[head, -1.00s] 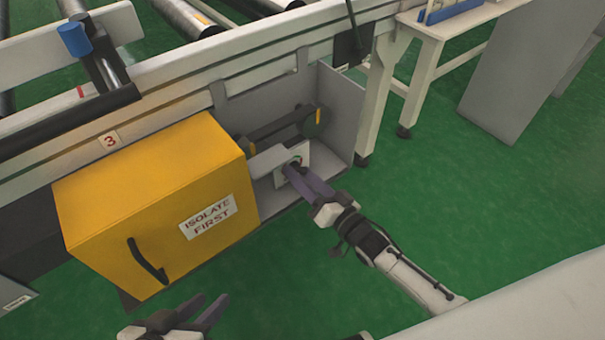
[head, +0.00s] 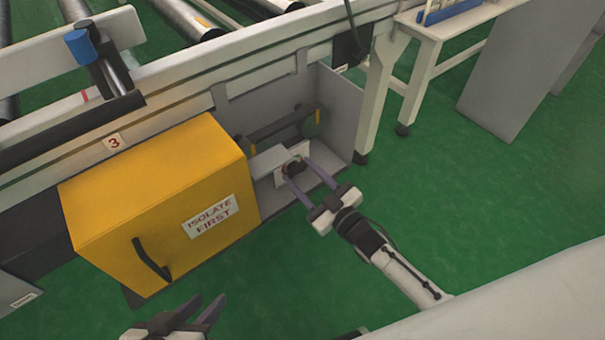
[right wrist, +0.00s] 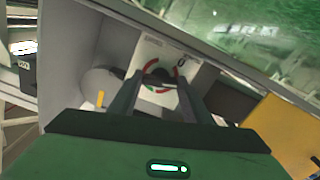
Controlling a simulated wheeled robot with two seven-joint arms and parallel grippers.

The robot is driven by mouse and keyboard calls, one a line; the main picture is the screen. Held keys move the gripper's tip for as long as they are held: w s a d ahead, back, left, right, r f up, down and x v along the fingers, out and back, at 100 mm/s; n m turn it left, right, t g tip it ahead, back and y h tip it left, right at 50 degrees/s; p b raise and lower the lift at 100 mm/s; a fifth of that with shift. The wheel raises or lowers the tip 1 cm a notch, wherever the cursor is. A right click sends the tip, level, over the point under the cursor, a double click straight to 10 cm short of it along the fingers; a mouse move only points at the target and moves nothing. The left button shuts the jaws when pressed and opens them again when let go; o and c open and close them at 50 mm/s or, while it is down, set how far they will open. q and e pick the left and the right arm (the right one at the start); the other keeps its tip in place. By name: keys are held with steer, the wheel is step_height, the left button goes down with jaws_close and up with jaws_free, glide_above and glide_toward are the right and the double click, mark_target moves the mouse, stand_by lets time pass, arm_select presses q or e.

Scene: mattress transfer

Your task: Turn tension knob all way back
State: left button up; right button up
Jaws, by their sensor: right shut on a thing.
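The tension knob (head: 293,166) is a small dark knob on a white plate in the grey recess right of the yellow box. In the right wrist view the knob (right wrist: 157,74) sits within a dial with red and green arcs, and its bar lies roughly crosswise. My right gripper (head: 298,174) has a finger on either side of the knob and is shut on it; the fingertips partly hide it. My left gripper (head: 209,299) is open and empty at the bottom of the head view, in front of the yellow box.
The yellow box (head: 150,200) with an "ISOLATE FIRST" label and black handle stands left of the knob. Grey recess walls (head: 338,110) stand behind and right of it. A belt over pulleys (head: 280,128) lies just above.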

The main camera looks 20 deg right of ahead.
steer(key=n, duration=0.8)
steer(key=shift+b, duration=0.3)
arm_select(q)
steer(key=shift+w+d+f, duration=0.1)
steer(key=shift+w, duration=0.1)
arm_select(e)
steer(key=shift+n, duration=0.4)
arm_select(q)
steer(key=shift+s, duration=0.15)
arm_select(e)
steer(key=o, duration=1.1)
steer(key=shift+s+d, duration=0.1)
steer(key=shift+s, duration=0.05)
arm_select(q)
steer(key=p, duration=0.1)
steer(key=a+r+p, duration=0.1)
steer(key=shift+s+a+r+n+t+p, duration=0.1)
steer(key=shift+a+r+n+t+p, duration=0.1)
steer(key=shift+r+n+t+p, duration=0.15)
arm_select(e)
steer(key=v, duration=1)
steer(key=shift+r, duration=0.1)
